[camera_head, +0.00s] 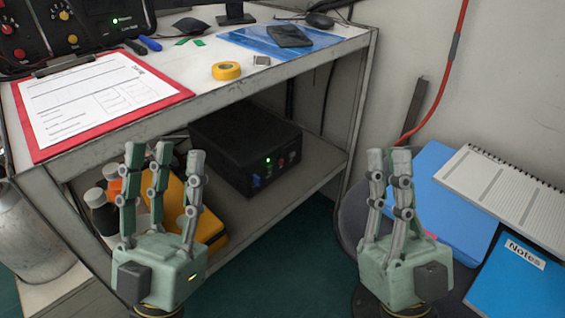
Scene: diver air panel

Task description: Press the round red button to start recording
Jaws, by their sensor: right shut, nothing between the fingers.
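A dark control panel (45,30) stands at the back left of the white bench, cut off by the picture's edge. I cannot tell which red part is a button. My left gripper (165,152) is open and empty, its fingers pointing up in front of the bench. My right gripper (388,155) is shut and empty, upright at the right. Both are well apart from the panel.
A red clipboard (180,96) with a form lies on the bench. Yellow tape (226,71) and a blue folder (250,45) lie to its right. A black box (225,160) and bottles (100,205) are on the lower shelf. Notebooks (520,275) lie on a surface at the right.

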